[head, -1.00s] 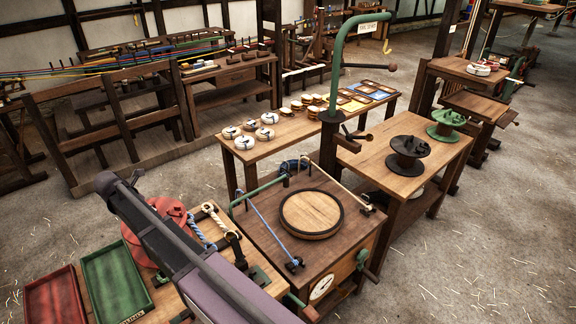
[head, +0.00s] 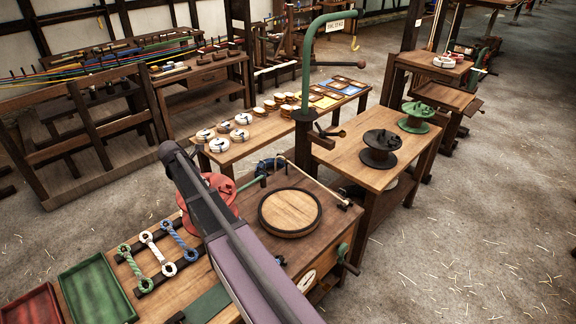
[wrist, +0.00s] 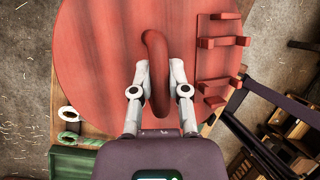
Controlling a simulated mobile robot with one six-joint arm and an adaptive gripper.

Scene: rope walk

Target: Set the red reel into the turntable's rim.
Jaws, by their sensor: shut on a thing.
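The red reel (head: 225,187) is partly hidden behind my arm in the head view, left of the turntable. In the wrist view its broad red disc (wrist: 100,60) fills the middle, with a curved red handle standing on it and red pegs on its right side. My gripper (wrist: 159,85) is shut on that handle, one finger on each side. The turntable (head: 290,211) is a round wooden plate with a dark raised rim on a wooden cabinet, and its inside is empty. I cannot tell the reel's height above the bench.
Green (head: 97,291) and red (head: 30,306) trays lie front left, beside green, white and blue rope loops (head: 157,252). A green crane post (head: 308,80) rises behind the turntable. A dark reel (head: 380,148) and a green reel (head: 417,116) stand on the right bench. The right floor is open.

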